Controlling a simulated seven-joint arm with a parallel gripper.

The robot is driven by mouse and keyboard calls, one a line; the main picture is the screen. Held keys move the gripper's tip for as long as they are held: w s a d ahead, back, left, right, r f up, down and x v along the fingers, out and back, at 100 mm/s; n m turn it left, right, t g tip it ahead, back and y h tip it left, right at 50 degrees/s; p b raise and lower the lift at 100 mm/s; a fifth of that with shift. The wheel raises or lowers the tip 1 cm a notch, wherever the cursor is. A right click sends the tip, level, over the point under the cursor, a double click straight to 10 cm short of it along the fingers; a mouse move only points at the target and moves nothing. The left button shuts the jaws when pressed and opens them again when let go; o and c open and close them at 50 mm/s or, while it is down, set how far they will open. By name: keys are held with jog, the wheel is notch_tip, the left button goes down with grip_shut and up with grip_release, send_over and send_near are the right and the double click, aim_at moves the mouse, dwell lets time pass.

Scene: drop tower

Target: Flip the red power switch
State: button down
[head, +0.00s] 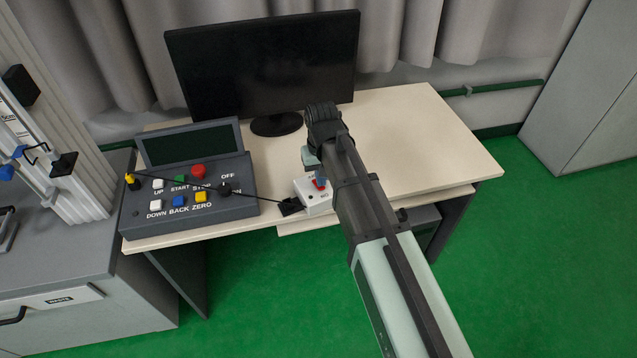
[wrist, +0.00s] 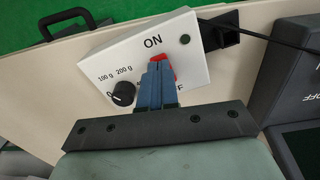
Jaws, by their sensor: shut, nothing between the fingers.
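The red power switch (wrist: 168,68) is on the sloped top of a small white box (wrist: 200,73), by the word ON; the OFF label is mostly hidden behind my fingers. My gripper (wrist: 156,66) is shut and empty, its blue fingertips right at the switch and covering part of it. I cannot tell whether they touch it. In the head view the white box (head: 312,201) sits near the table's front edge, with a bit of the red switch (head: 320,186) showing below the fingertips (head: 320,177).
A black knob (wrist: 123,93) is on the same box. A monitor (head: 262,65) stands behind. The table's right side (head: 440,150) is clear.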

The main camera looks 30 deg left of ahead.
jog(key=shift+f, duration=0.7)
dwell(0.5)
jog(key=shift+r, duration=3.5)
jog(key=s+d+f+g+y, duration=0.3)
jog(key=s+f, duration=0.2)
jog(key=s, duration=0.1)
jog(key=d+f+m+h, duration=0.2)
jog(key=d+f+m, duration=0.3)
jog(key=d+f, duration=2.2)
jog(key=s+d+f+m+g, duration=0.2)
jog(key=s+d+f, duration=0.5)
jog(key=s+d, duration=0.2)
jog(key=s+d+f+m+g+h, duration=0.1)
jog(key=s+d+f+m, duration=0.1)
jog(key=s+d+f, duration=0.5)
jog(key=s+d, duration=0.3)
jog(key=s, duration=0.1)
jog(key=shift+d+f+g, duration=0.2)
jog(key=shift+f+g, duration=0.1)
jog(key=shift+g, duration=0.1)
